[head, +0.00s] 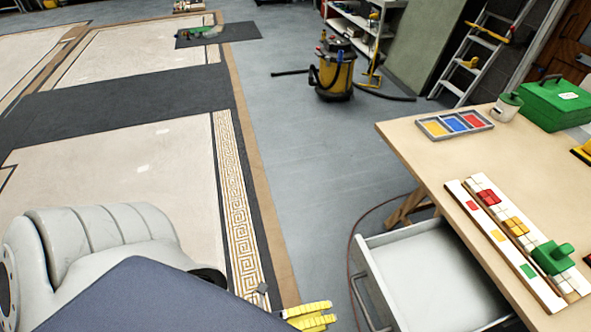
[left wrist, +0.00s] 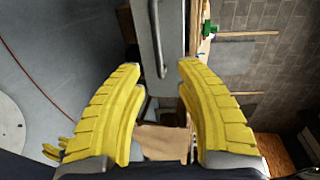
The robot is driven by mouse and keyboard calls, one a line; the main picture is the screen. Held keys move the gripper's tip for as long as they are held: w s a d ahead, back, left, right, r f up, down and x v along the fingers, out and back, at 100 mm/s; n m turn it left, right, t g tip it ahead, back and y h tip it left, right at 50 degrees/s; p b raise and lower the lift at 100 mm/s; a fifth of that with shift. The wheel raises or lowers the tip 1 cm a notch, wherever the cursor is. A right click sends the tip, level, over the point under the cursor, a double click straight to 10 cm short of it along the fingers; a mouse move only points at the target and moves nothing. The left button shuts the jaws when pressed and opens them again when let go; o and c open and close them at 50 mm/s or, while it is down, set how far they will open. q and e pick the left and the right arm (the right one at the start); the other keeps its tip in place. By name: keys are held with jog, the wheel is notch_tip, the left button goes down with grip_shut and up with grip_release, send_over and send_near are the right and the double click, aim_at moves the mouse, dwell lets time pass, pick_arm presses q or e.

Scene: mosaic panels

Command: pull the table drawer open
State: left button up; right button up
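The table drawer (head: 432,272) is a pale grey box that stands pulled out from under the wooden table (head: 422,155), its empty inside showing. Its front and dark bar handle (head: 359,289) face left in the head view. My left gripper (head: 310,315) shows at the bottom edge of the head view, left of the handle and apart from it. In the left wrist view its yellow fingers (left wrist: 160,85) are spread, with nothing between them. The handle (left wrist: 158,45) lies beyond the fingertips. Small yellow fingers of my right gripper (left wrist: 58,150) show at the lower left; their opening is unclear.
On the table lie a mosaic strip board (head: 515,235) with a green-handled tool, a tray of coloured tiles (head: 454,123) and a green box (head: 553,103). A yellow vacuum (head: 335,75) stands on the floor behind. The floor left of the drawer is clear.

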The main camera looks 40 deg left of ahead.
pick_arm(q)
jog(key=v, duration=0.6)
jog(key=shift+s+a, duration=0.15)
jog(key=shift+s, duration=0.1)
dwell(0.4)
dwell(0.7)
jog(key=s+a+f+n+g+y, duration=0.35)
jog(key=s+a+f+n, duration=0.35)
jog(key=f, duration=1)
jog(key=s+a+f+n+g+y, duration=0.45)
jog(key=s+f, duration=0.45)
jog(key=f, duration=0.8)
jog(key=s+a+f+n+g+y, duration=0.1)
jog(key=s+a+f+n+g, duration=0.2)
jog(key=s+a+f+n, duration=1)
jog(key=w+d+f+m, duration=0.3)
jog(key=w+d+f, duration=0.6)
jog(key=w+d, duration=0.3)
jog(key=shift+w+d+f, duration=0.2)
jog(key=shift+w+d, duration=0.05)
jog(key=shift+w, duration=0.85)
